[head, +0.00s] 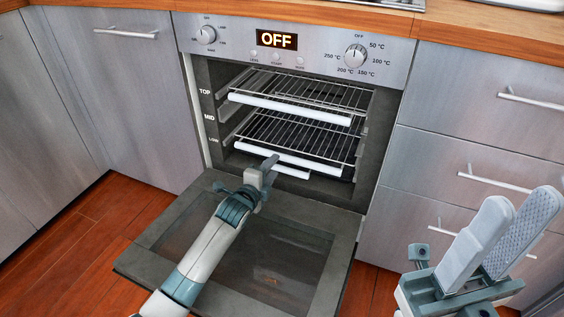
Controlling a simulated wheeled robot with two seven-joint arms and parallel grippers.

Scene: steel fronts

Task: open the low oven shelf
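The oven is open, with its door (285,277) folded down flat. Inside are a top rack with a white front bar (290,108), a middle rack with a white bar (318,166) that sits further out, and a lower white bar (292,172) just below it, likely the low shelf, mostly hidden. My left gripper (269,171) is above the open door, right in front of the lower bars and overlapping them in the picture. I cannot tell whether it touches a bar or how its fingers stand. My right gripper (520,236) is at the right, open and empty, fingers upward.
The oven panel display (277,40) reads OFF, between two knobs. Steel drawers with bar handles (497,180) stand to the right, behind my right gripper. A steel cabinet front (120,95) stands to the left. Red wooden floor (95,235) is clear at the left.

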